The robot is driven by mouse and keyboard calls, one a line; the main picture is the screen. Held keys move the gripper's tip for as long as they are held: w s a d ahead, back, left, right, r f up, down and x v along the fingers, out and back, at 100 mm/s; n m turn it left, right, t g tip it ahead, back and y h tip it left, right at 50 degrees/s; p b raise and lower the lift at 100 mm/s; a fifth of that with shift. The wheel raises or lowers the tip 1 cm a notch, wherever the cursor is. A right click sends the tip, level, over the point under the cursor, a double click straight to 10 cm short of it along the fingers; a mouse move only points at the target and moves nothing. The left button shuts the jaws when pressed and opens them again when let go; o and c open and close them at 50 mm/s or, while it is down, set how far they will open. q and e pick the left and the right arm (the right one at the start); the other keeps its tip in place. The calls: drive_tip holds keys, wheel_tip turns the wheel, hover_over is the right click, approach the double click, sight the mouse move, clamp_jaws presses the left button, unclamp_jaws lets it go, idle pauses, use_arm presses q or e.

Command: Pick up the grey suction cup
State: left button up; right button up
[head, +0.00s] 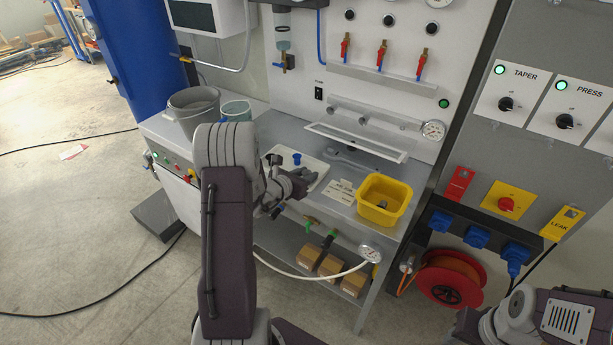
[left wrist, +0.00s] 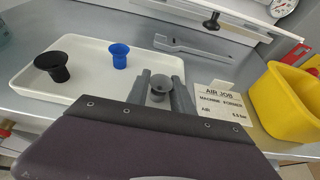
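The grey suction cup (left wrist: 159,88) shows in the left wrist view between the two fingers of my left gripper (left wrist: 164,92). The fingers stand apart on either side of it; whether they touch it is hard to see. In the head view my left gripper (head: 299,184) is over the front right part of the white tray (head: 316,167), and I cannot make out the grey cup there. A black suction cup (left wrist: 51,66) and a blue suction cup (left wrist: 119,55) stand on the tray to the left. My right arm enters at bottom right; its gripper is out of view.
A yellow bin (head: 385,200) with a small dark item inside stands right of the tray. A printed card (left wrist: 222,103) lies between them. A grey wrench-like tool (left wrist: 192,46) lies behind the tray. Grey and teal buckets stand at the bench's left end.

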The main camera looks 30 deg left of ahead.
use_arm(q)
clamp_jaws()
